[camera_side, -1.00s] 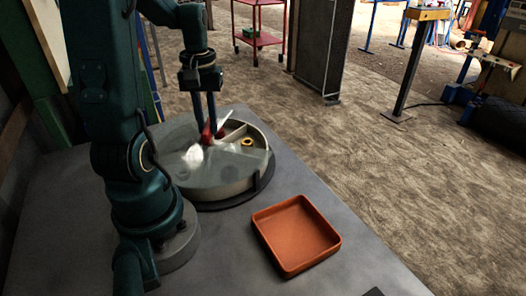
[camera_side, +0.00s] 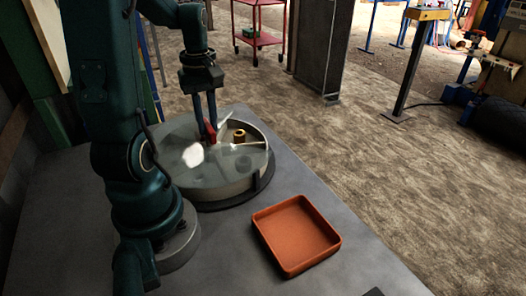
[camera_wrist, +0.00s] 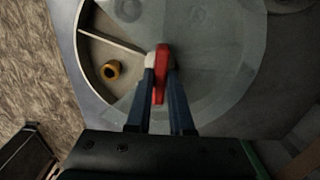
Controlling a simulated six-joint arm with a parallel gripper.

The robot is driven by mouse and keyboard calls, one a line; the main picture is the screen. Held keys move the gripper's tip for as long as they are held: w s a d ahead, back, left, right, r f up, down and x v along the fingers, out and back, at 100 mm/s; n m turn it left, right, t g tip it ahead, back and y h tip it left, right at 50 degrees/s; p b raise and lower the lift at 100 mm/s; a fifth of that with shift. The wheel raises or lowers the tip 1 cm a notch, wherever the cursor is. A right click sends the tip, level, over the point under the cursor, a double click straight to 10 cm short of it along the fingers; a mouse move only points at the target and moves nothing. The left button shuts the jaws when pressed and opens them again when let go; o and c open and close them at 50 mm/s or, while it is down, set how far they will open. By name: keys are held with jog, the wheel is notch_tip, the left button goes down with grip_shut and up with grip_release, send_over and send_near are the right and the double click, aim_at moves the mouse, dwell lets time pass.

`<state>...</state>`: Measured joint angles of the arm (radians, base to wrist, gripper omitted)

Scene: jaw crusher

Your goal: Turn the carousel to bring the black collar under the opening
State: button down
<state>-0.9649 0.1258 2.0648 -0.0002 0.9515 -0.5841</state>
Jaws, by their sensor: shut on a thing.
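The carousel (camera_side: 226,188) is a round grey drum under a translucent cover, and it also shows in the wrist view (camera_wrist: 92,75). An open wedge in the cover shows at the far right in the side view. A brass-coloured collar (camera_side: 239,136) stands in that wedge, with a pale divider (camera_side: 252,144) beside it; the wrist view shows this collar (camera_wrist: 111,70) too. My gripper (camera_side: 211,137) points down over the middle, shut on the red handle (camera_wrist: 160,75). A faint shape lies under the cover near the front right. I cannot make out a black collar.
An empty orange tray (camera_side: 297,236) lies on the grey table (camera_side: 215,250), in front and to the right of the carousel. The tabletop between them is clear. A red trolley (camera_side: 259,38) stands on the floor behind.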

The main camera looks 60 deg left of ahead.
jog(key=shift+n, duration=5.5)
jog(key=c, duration=0.8)
grip_release()
jog(key=shift+r, duration=2.6)
